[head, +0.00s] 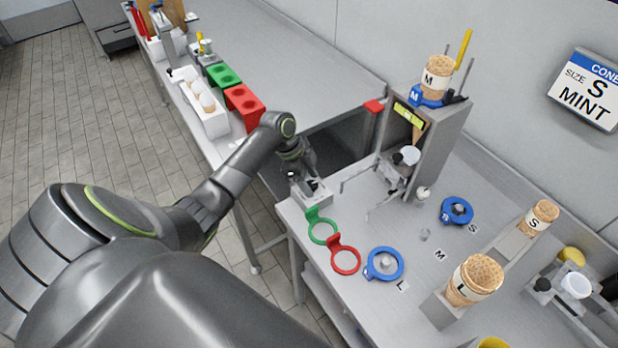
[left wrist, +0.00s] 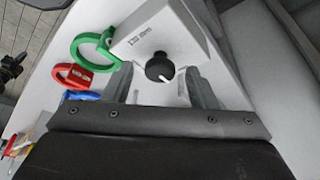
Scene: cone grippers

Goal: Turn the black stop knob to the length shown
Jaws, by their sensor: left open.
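The black stop knob (left wrist: 158,67) sits on a pale grey wedge-shaped block (left wrist: 178,32) in the left wrist view. A white pointer line on it slants toward the lower right of that view. A small marking on the block is too small to read. My left gripper (left wrist: 164,88) is open, with one finger to each side of the knob; I cannot tell whether either touches it. In the head view my left gripper (head: 306,183) is over the block at the table's near left corner and mostly hides the knob. A wall sign (head: 588,90) reads size S, mint.
Green (head: 322,228), red (head: 345,257) and blue (head: 385,264) rings lie in front of the block. A grey upright stand (head: 440,138) rises behind. Cones marked L (head: 472,282) and S (head: 538,218) stand at the right. A gap separates the two tables.

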